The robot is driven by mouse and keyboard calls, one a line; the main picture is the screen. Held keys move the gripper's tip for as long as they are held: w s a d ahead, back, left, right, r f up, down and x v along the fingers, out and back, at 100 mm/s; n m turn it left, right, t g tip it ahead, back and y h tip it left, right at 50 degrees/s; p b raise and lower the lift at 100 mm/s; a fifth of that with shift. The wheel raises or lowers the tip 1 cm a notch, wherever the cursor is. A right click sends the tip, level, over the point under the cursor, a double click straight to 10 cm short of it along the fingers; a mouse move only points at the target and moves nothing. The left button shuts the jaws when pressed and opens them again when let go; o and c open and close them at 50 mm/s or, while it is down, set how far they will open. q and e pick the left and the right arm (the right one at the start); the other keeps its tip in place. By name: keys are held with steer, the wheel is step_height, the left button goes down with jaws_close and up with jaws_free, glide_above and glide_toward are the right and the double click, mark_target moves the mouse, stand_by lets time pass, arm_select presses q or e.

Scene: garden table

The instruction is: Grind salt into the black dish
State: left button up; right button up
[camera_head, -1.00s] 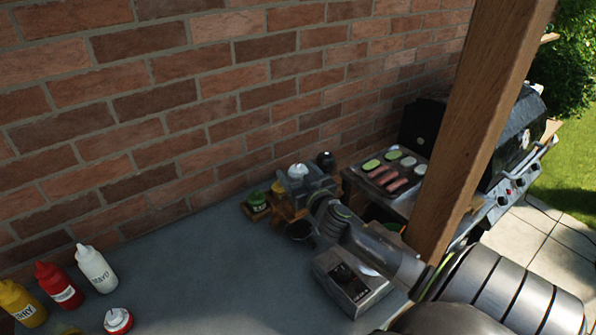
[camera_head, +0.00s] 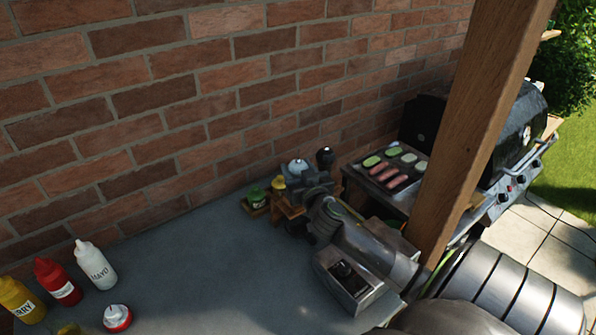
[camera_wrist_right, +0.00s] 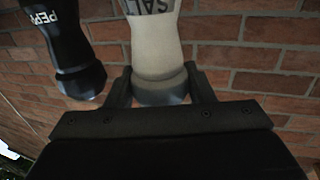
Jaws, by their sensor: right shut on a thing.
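My right gripper (camera_head: 303,183) is shut on the salt mill (camera_head: 297,167), near the wall behind the counter. In the right wrist view the pale salt mill (camera_wrist_right: 156,45), marked "SALT", stands between the two fingers. The black pepper mill (camera_wrist_right: 77,45) is beside it, apart from the fingers; its dark top shows in the head view (camera_head: 326,157). The black dish (camera_head: 294,226) is mostly hidden by my right wrist; only a dark part shows at its left. Whether the salt mill touches its support cannot be told. My left gripper is out of view.
A wooden rack (camera_head: 284,208) and small green jar (camera_head: 256,197) are by the wall. Mayo (camera_head: 95,264), red (camera_head: 58,281) and yellow (camera_head: 20,301) bottles stand left. The middle counter (camera_head: 190,260) is clear.

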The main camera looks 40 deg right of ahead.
steer(key=m+g+h+b, duration=0.1)
steer(key=h, duration=0.1)
steer(key=m+g+h+b, duration=0.1)
steer(key=m+h, duration=0.1)
steer(key=shift+a+f+g+h+b, duration=0.1)
steer(key=shift+f+g+h+b, duration=0.05)
steer(key=shift+g+h+b, duration=0.2)
steer(key=shift+m+g+h+b, duration=0.75)
steer(key=shift+m+g+h, duration=0.2)
steer(key=shift+m, duration=0.15)
steer(key=o, duration=1)
steer(key=shift+c, duration=0.2)
